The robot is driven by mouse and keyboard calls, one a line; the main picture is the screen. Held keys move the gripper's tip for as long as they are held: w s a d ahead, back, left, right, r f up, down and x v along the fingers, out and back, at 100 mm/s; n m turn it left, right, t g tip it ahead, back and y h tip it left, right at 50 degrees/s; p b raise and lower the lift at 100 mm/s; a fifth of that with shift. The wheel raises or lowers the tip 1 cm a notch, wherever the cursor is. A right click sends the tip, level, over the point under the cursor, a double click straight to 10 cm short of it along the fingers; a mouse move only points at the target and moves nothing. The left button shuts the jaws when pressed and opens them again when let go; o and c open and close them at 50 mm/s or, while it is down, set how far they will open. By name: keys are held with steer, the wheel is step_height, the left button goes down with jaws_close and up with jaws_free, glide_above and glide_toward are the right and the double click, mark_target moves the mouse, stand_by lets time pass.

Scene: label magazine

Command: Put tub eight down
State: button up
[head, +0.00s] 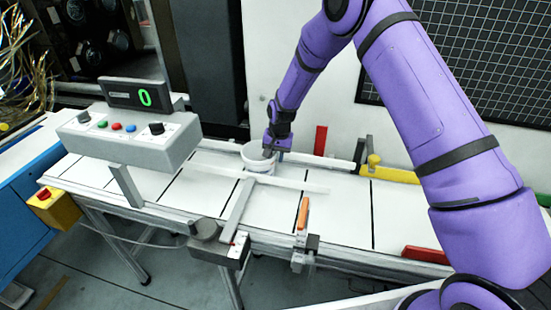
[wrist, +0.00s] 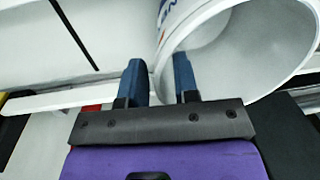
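A white tub (head: 259,164) stands upright on the white conveyor (head: 200,186), by its far guide rail, and appears to rest on the belt. Blue print shows on its outer wall in the wrist view (wrist: 178,14); I cannot read a number. My gripper (head: 268,142) is down at the tub's rim. In the wrist view my gripper (wrist: 160,75) has one finger outside the wall and one inside the tub. The fingers are apart, with the wall between them and gaps visible.
A grey control box (head: 130,133) with a green "0" display (head: 140,95) stands left of the tub. A grey arm (head: 238,208) lies across the belt in front of it. A red upright plate (head: 320,140) and a yellow piece (head: 390,173) are to the right. The belt at right is clear.

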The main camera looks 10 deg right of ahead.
step_height(320, 180, up, 11)
steer(key=d, duration=0.1)
steer(key=shift+s, duration=0.2)
steer(key=s+d+r+n+t, duration=0.1)
steer(key=s+d+r, duration=0.35)
steer(key=r, duration=0.35)
steer(key=s+d+r, duration=0.3)
steer(key=s+r, duration=0.3)
steer(key=r, duration=0.2)
steer(key=s+d+r+n+t, duration=0.1)
steer(key=s+d+r, duration=0.3)
steer(key=r, duration=0.5)
steer(key=s+d+r+t, duration=0.1)
steer(key=s+d+r, duration=0.1)
steer(key=s, duration=1.2)
steer(key=s+d+r+n+t+h, duration=0.1)
steer(key=s+d+r, duration=0.2)
steer(key=s, duration=1)
steer(key=shift+s+d+r+t, duration=0.25)
steer(key=shift+s+d+t, duration=0.15)
steer(key=shift+d, duration=0.6)
steer(key=shift+w, duration=0.1)
